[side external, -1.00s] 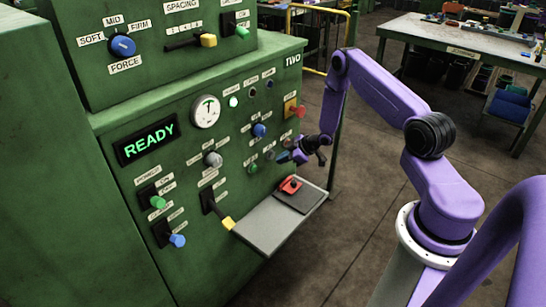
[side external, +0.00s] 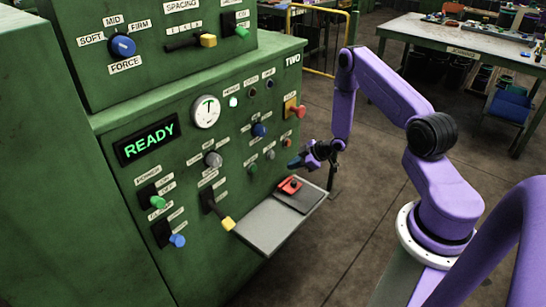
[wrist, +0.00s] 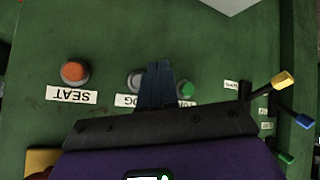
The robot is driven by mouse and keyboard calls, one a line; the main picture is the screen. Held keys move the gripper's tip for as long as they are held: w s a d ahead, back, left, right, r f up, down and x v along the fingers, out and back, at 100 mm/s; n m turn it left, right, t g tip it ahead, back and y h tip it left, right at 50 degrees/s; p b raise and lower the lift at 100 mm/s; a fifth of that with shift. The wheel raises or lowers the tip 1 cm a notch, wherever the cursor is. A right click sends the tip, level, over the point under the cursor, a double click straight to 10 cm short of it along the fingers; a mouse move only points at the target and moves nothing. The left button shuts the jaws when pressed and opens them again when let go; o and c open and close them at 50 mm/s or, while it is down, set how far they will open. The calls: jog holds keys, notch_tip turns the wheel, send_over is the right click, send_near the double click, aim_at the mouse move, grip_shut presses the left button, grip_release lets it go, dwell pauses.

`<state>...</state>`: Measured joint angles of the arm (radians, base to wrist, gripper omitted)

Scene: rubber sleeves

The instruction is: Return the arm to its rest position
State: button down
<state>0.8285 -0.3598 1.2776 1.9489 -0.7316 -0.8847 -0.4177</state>
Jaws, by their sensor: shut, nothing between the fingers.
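My purple arm reaches in from the right in the side external view. My gripper (side external: 294,163) is in front of the lower right of the green machine panel (side external: 100,215), above the small shelf, apart from both as far as I can see. In the wrist view my gripper (wrist: 157,68) shows as blue fingers closed together with nothing between them. Behind them are an orange button (wrist: 75,72) labelled SEAT, a grey button partly hidden by the fingers, and a green button (wrist: 186,88).
The grey shelf (side external: 265,228) juts from the panel, with a red piece (side external: 290,186) on its dark pad. A red knob (side external: 297,112) and yellow-tipped lever (side external: 228,224) stick out. The display (side external: 150,139) reads READY. Open floor lies right of the shelf; a workbench (side external: 470,40) stands behind.

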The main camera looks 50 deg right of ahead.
jog(key=s+a+r+n+g+h, duration=0.1)
jog(key=s+a+r+n+g, duration=0.15)
jog(key=a+r, duration=0.75)
jog(key=s+a+r+n+g+h, duration=0.1)
jog(key=s+a+r+g, duration=0.15)
jog(key=a+r, duration=0.75)
jog(key=s+a+r+g, duration=0.1)
jog(key=s+r, duration=0.2)
jog(key=s, duration=0.6)
jog(key=s+a+r+n+g, duration=0.1)
jog(key=s+r, duration=0.2)
jog(key=s, duration=0.6)
jog(key=s+a+r+g, duration=0.1)
jog(key=s+r, duration=0.2)
jog(key=s, duration=0.6)
jog(key=shift+s+a+r+n+g+h, duration=0.2)
jog(key=shift+a+r+n+g+h, duration=0.1)
jog(key=shift+a+r+n+g, duration=0.1)
